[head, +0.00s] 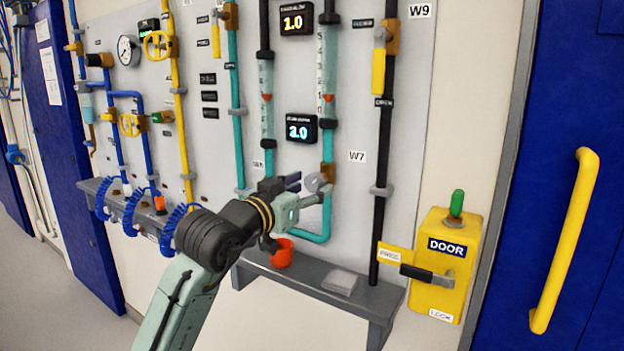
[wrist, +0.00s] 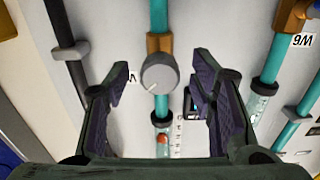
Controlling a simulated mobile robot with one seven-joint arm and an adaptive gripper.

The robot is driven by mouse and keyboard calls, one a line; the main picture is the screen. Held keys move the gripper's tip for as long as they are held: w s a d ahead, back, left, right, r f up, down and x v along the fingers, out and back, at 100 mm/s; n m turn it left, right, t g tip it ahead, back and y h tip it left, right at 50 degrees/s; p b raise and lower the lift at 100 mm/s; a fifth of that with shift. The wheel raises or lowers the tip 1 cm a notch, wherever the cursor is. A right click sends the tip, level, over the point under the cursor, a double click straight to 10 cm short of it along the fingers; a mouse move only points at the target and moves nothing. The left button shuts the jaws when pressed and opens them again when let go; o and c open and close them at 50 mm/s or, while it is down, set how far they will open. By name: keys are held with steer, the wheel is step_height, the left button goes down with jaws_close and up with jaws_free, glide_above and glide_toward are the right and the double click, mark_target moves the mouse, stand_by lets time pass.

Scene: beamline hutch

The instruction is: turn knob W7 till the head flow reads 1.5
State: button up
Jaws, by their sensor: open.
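Knob W7 (head: 315,182) is a small round grey knob on a brass valve at the foot of a teal flow tube, left of the W7 label (head: 357,156). My gripper (head: 300,192) is open in front of the panel. In the wrist view the fingers (wrist: 155,85) stand apart on either side of the knob, with gaps on both sides. The lower display (head: 301,129) seems to read 2.0, its first digit unclear. The upper display (head: 297,21) reads 1.0. Their small captions are illegible.
A black pipe (head: 382,170) runs right of the knob. A yellow door box (head: 445,262) stands farther right. Neighbouring tubes are close on the left.

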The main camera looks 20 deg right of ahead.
steer(key=shift+x, duration=0.95)
steer(key=shift+c, duration=0.2)
steer(key=c, duration=1.1)
steer(key=shift+f+m+b, duration=0.15)
steer(key=shift+m+b, duration=0.3)
steer(key=shift+m, duration=0.05)
steer(key=shift+c, duration=0.2)
steer(key=shift+m+b, duration=0.5)
steer(key=shift+m, duration=0.6)
steer(key=shift+a+r, duration=0.1)
steer(key=shift+r, duration=0.1)
steer(key=o, duration=1.2)
